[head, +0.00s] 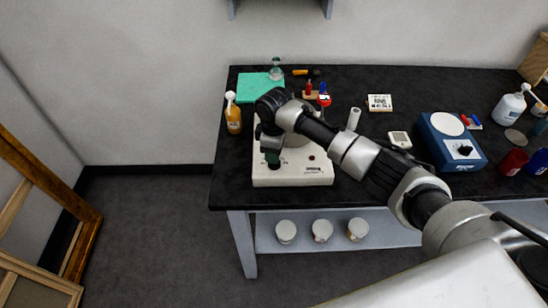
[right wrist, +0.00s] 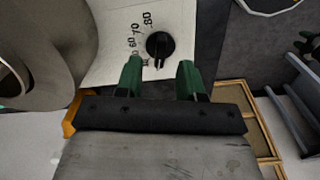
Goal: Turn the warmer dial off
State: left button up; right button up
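The warmer (head: 290,178) is a white box near the front left of the black table, with a small dark red spot on its top. Its black dial (right wrist: 160,45) shows in the right wrist view, beside printed numbers such as 60, 70 and 80. My right gripper (right wrist: 160,67) has two green fingers, apart and empty, with the dial just beyond and between their tips. I cannot tell whether they touch it. In the head view the right gripper (head: 271,158) points down over the warmer's left part and hides the dial. My left gripper is not in view.
An orange bottle (head: 233,115) stands left of the warmer. A teal mat (head: 252,86) lies behind it. A white roll (head: 354,118) and a blue device (head: 440,153) stand to the right.

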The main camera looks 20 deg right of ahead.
notch_tip(320, 180, up, 8)
jog(key=b, duration=0.1)
jog(key=shift+f, duration=0.2)
